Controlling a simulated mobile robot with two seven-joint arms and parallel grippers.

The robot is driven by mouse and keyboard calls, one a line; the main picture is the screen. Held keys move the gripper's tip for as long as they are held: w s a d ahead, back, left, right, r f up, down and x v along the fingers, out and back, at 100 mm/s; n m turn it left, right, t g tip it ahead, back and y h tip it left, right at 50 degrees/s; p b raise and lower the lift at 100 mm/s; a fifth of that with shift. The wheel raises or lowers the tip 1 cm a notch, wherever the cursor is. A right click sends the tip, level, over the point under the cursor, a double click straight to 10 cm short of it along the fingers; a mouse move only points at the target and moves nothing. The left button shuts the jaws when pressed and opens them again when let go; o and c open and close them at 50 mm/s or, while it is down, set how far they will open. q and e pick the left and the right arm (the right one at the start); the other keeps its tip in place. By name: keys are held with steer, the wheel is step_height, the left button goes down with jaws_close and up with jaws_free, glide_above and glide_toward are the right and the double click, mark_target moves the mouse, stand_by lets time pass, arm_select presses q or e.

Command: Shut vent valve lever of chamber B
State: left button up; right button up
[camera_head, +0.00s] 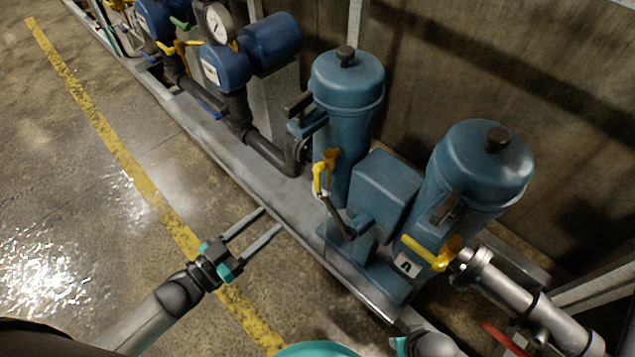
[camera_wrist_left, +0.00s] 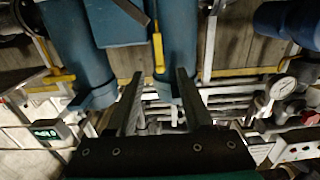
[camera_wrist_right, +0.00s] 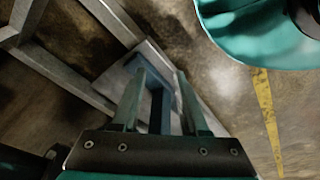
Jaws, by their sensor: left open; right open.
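Two blue cylindrical chambers stand side by side. The farther left one (camera_head: 347,90) has a yellow lever (camera_head: 321,175) on its front, lying along the body; its label is not readable. The nearer right one (camera_head: 485,165) has a yellow lever (camera_head: 432,252) sticking out sideways, above a white plate with a dark letter that looks like A. My left gripper (camera_head: 271,219) is open and empty, apart from and left of the levers. In the left wrist view, one yellow lever (camera_wrist_left: 158,52) hangs above the open fingers. My right gripper (camera_wrist_right: 160,75) is open and empty.
A blue box (camera_head: 385,190) with a dark handle (camera_head: 341,218) sits between the chambers. A grey pipe (camera_head: 525,295) runs off the right chamber. Blue pumps and a gauge (camera_head: 217,24) stand back left. The floor left of the metal base is open.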

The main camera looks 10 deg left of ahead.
mark_target(316, 182)
arm_select(q)
steer(key=b+x, duration=0.1)
steer(key=x, duration=0.3)
steer(key=b+x, duration=0.1)
steer(key=x, duration=0.4)
steer(key=b+x, duration=0.2)
steer(key=x, duration=0.3)
steer(key=shift+d+r, duration=0.25)
steer(key=shift+d, duration=0.05)
steer(key=shift+w+d, duration=0.3)
steer(key=shift+w, duration=0.1)
arm_select(e)
steer(key=w+a+r+t, duration=0.1)
steer(key=w+r, duration=0.3)
steer(key=r, duration=0.4)
steer(key=shift+a+r, duration=0.15)
steer(key=shift+r, duration=0.05)
arm_select(q)
steer(key=shift+c, duration=0.3)
jaws_close()
